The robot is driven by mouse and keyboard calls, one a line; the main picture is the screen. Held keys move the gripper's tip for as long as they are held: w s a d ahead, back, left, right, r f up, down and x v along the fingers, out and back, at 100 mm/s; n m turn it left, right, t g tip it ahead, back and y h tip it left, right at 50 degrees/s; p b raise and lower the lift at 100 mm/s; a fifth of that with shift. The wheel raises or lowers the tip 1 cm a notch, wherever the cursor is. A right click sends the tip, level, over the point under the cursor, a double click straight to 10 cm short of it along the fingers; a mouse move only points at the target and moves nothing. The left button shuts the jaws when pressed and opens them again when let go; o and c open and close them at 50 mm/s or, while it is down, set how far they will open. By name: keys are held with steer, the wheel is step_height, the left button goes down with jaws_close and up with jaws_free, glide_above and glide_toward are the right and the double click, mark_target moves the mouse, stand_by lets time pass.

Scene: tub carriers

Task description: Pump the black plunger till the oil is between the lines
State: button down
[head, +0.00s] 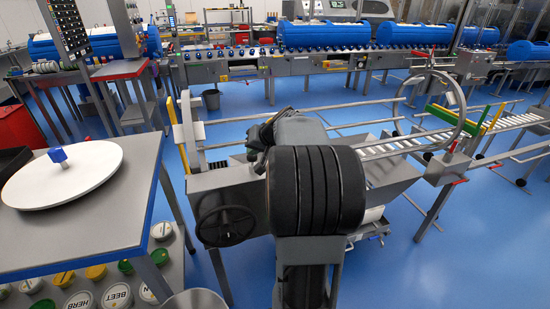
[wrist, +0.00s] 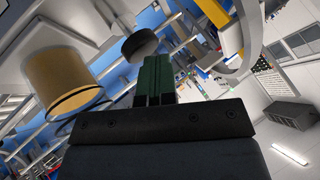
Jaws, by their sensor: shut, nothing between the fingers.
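My gripper (wrist: 156,65) shows in the wrist view as two dark green fingers pressed together, with nothing between them. A round black knob (wrist: 139,44), which looks like the plunger's top, is just past the fingertips; I cannot tell whether they touch. Left of the fingers is an amber-yellow cylinder (wrist: 62,78) with a pale top and a dark ring below, perhaps the oil glass. I cannot make out an oil level or lines on it. In the head view my arm covers the middle of the machine, and I cannot make out the plunger or the oil there.
A steel machine with a black handwheel (head: 226,226) stands around my arm. A steel table (head: 100,225) at the left bears a white round board (head: 62,180). Lidded tubs (head: 117,296) stand below it. Rails and a grey hoop are at the right.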

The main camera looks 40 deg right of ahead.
steer(key=shift+d+r+p, duration=0.2)
steer(key=shift+r+p, duration=1.6)
steer(key=shift+r, duration=0.95)
steer(key=s+a+f+n+g, duration=0.2)
steer(key=s+a, duration=0.1)
steer(key=a, duration=0.5)
steer(key=s+a+f+n+g, duration=0.1)
steer(key=s+a+f+g, duration=0.15)
steer(key=a, duration=0.65)
steer(key=s+a+f+n, duration=0.2)
steer(key=s+a, duration=0.1)
steer(key=s, duration=0.3)
steer(key=s+a+f+n+g+h, duration=0.1)
steer(key=s+a+f, duration=0.2)
steer(key=s+a, duration=0.1)
steer(key=shift+s+f+n+h, duration=0.3)
steer(key=shift+s+n, duration=0.1)
steer(key=shift+s, duration=0.5)
steer(key=shift+a+g, duration=0.15)
steer(key=shift+g, duration=0.1)
